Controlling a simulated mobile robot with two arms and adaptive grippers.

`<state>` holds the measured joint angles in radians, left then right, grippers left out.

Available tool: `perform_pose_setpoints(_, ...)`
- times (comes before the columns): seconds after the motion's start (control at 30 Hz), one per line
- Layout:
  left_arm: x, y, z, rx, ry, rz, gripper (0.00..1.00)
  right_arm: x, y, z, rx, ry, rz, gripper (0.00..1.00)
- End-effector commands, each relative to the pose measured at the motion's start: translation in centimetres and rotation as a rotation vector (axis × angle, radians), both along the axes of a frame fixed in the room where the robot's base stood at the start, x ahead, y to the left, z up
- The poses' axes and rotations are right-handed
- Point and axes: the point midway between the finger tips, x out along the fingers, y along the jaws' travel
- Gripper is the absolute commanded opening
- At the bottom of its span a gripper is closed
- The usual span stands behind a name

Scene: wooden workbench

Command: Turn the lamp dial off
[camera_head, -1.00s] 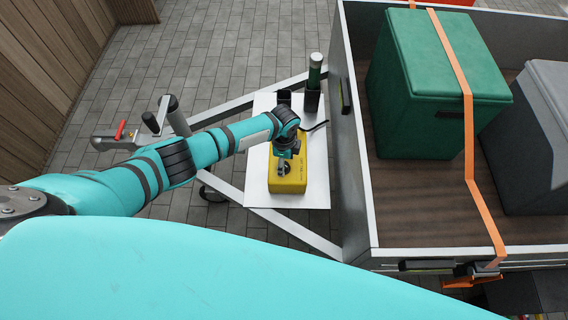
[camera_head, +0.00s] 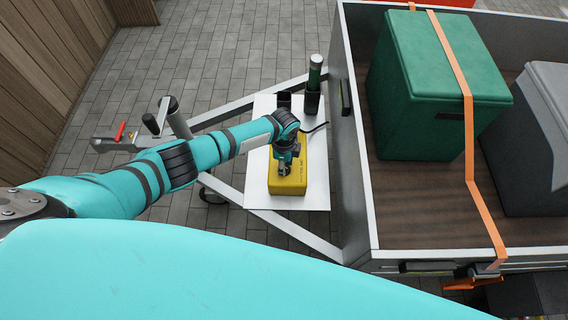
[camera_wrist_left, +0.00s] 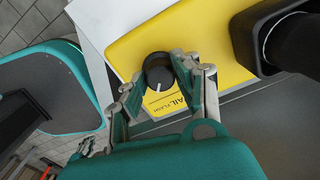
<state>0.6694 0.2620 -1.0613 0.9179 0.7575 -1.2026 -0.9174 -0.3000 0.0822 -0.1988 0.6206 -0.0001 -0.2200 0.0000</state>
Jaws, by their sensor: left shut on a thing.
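The lamp is a yellow box (camera_head: 316,172) on a white board on the trailer's front frame. Its dial (camera_wrist_left: 158,78), black and round with a white pointer line, shows on the yellow face (camera_wrist_left: 130,42) in the left wrist view. The pointer aims down and slightly left in that view. My left gripper (camera_wrist_left: 160,76) is shut on the dial, one finger on each side of it. In the head view my left gripper (camera_head: 284,172) is over the yellow box and hides the dial there.
The white board (camera_head: 262,140) has free room around the box. The trailer wall (camera_head: 362,150) rises close on the right, with a green box (camera_head: 425,95) inside.

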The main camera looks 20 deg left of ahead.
Motion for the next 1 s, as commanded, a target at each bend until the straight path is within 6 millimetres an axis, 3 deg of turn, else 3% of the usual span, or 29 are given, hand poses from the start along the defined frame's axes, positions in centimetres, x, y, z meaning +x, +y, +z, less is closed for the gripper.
perform_pose_setpoints(0.37,0.0,-0.1,0.2,-0.002,0.000,0.183,0.00,0.0,0.5,1.1,0.006,0.000,0.001,0.00)
perform_pose_setpoints(1.0,0.0,-0.2,0.2,-0.002,0.001,0.786,0.00,0.0,0.4,3.5,0.005,0.000,0.000,0.00)
